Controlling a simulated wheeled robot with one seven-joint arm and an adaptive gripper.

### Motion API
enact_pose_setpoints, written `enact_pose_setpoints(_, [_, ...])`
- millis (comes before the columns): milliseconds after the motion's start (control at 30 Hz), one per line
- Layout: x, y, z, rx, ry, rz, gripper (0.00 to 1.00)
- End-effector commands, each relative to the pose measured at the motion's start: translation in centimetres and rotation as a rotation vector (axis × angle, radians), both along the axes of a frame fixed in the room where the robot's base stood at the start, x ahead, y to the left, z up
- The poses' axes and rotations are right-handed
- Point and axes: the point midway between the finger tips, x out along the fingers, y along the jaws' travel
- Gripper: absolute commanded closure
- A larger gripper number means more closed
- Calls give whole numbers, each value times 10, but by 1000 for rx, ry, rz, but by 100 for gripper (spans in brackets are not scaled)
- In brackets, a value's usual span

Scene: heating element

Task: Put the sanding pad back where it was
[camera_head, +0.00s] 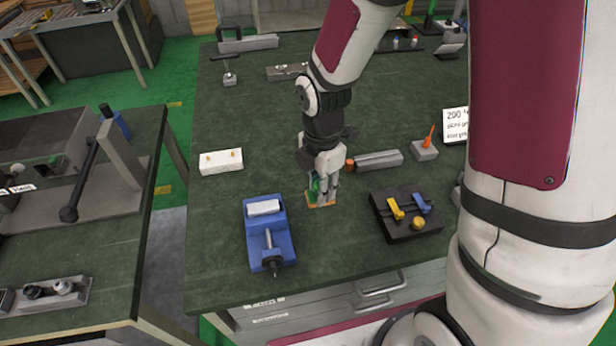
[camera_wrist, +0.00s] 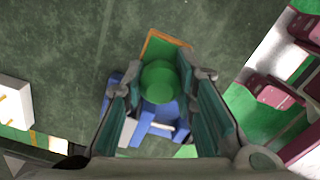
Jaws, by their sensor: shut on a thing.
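The sanding pad (camera_head: 321,204) has an orange-brown base and a green knob. In the head view it is under my gripper (camera_head: 322,184), low over the green bench top (camera_head: 225,205). I cannot tell whether its base touches the bench. In the wrist view the green knob (camera_wrist: 160,82) is between the teal fingers of my gripper (camera_wrist: 165,85), which are shut on it. An orange edge of the base shows beyond the knob. The fingers hide part of the pad.
A blue vise (camera_head: 268,240) is left of the pad, and a black block (camera_head: 405,222) with yellow and blue parts is right. A white block (camera_head: 221,162) lies further left. Behind are a grey bar (camera_head: 378,159) and an orange-handled tool (camera_head: 430,136).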

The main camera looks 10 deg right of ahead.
Motion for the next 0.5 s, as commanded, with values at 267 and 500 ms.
enact_pose_setpoints(267, [-14,-30,-34,8,-2,5,100])
enact_pose_setpoints(500, [18,-30,-39,10,-3,8,100])
